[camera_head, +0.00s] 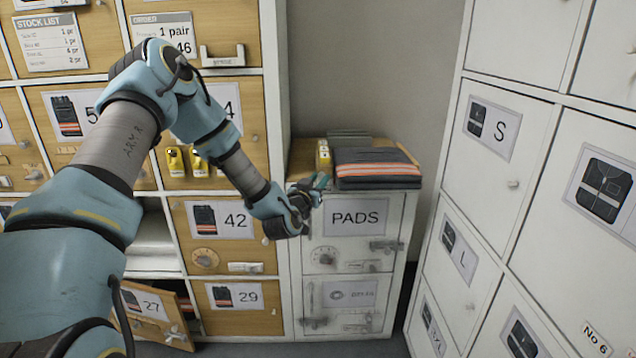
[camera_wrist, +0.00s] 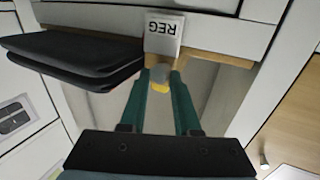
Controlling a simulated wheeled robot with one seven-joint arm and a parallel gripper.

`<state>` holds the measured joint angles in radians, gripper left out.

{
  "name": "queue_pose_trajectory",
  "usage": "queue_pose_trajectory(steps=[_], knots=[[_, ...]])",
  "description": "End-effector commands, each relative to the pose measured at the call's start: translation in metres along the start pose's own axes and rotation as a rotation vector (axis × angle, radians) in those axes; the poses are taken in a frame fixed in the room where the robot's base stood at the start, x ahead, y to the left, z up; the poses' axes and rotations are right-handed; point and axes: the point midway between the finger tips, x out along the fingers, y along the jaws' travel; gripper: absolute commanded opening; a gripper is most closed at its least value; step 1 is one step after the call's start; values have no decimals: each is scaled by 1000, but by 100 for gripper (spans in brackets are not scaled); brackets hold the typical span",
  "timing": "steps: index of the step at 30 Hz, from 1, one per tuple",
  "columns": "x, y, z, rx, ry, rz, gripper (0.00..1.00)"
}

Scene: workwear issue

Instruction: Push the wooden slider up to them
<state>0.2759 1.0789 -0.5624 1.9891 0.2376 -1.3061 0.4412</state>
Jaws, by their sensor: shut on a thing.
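My gripper (camera_head: 318,183) is at the front top edge of the PADS cabinet. In the wrist view its green fingers (camera_wrist: 160,88) are closed about a small yellow-and-grey knob (camera_wrist: 159,76). Just beyond the knob is a light block labelled REG (camera_wrist: 163,35), upside down in this view. Beside it runs a wooden strip (camera_wrist: 228,58); I cannot tell whether this is part of the slider.
The PADS cabinet (camera_head: 399,205) stands below. Wooden lockers (camera_head: 263,85) rise on the left, and one low door (camera_head: 155,306) hangs open. White lockers (camera_head: 505,180) stand on the right. A grey bar (camera_head: 348,136) shows behind the garments.

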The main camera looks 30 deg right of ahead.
Motion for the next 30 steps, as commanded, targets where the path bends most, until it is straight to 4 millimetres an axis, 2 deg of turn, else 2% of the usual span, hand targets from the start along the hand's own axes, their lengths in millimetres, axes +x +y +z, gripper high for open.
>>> queue_pose_trajectory(steps=[8, 9, 11, 18, 22, 26, 30], knots=[[1, 5, 0, -2, 1, 6, 0], [1, 5, 0, -2, 1, 6, 34], [1, 5, 0, -2, 1, 6, 41], [0, 3, 0, -1, 1, 4, 42], [-7, 3, 0, -1, 1, 4, 42], [-27, 3, 1, 0, -1, 4, 42], [-56, 3, 2, 0, -1, 5, 42]])
